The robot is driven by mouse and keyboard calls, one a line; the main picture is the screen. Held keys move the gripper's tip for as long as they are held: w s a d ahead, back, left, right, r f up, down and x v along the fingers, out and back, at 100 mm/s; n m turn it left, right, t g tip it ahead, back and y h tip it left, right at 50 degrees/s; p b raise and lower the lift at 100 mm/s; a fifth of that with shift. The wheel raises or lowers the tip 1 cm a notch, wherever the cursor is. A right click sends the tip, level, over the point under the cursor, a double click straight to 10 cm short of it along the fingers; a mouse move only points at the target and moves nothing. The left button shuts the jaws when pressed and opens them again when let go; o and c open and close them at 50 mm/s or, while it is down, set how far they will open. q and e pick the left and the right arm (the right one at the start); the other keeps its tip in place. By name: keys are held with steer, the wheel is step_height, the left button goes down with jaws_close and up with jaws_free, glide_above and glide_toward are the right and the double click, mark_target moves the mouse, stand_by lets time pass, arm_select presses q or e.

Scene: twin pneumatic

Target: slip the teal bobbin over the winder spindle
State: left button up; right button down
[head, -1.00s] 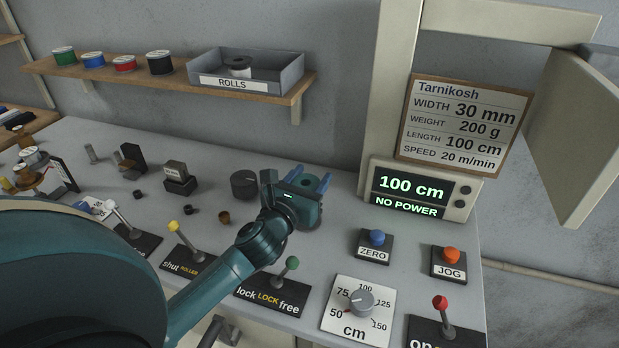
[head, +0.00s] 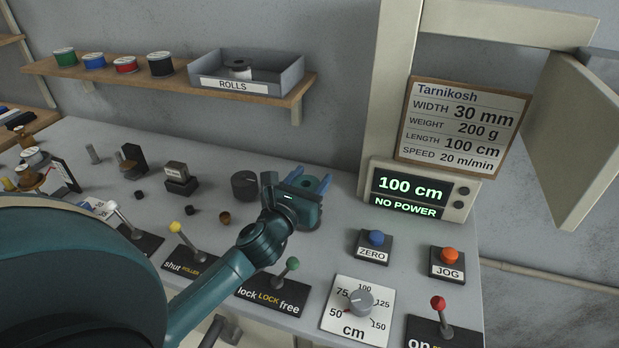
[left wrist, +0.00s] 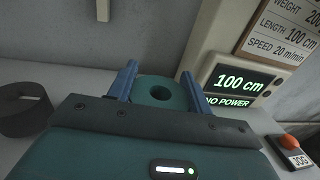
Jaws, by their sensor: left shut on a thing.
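The teal bobbin (left wrist: 145,86) sits between the two blue fingers of my left gripper (left wrist: 158,88) in the left wrist view. Its round centre hole faces up and looks dark. My left gripper (head: 308,184) is shut on the bobbin above the back part of the bench in the head view, where the gripper body covers much of it. I cannot make out the winder spindle; whatever is under the bobbin is hidden by the bobbin and gripper. My right gripper is not in view.
A dark round ring or cup (head: 245,184) stands just left of my left gripper. The display box (head: 412,190) is to the right, reading "100 cm" and "NO POWER". Levers, including the green-knobbed lever (head: 292,264), and a dial (head: 361,303) line the front.

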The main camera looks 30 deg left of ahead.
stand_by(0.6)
arm_select(q)
steer(key=shift+p, duration=0.3)
steer(key=shift+f+b, duration=0.45)
steer(key=shift+f, duration=0.15)
steer(key=shift+f+b, duration=0.55)
steer(key=shift+f, duration=0.2)
steer(key=shift+f, duration=0.15)
steer(key=shift+f+b, duration=0.35)
steer(key=shift+b, duration=0.05)
steer(key=shift+f+b, duration=0.8)
steer(key=shift+f, duration=0.25)
steer(key=o, duration=1)
steer(key=shift+r, duration=0.1)
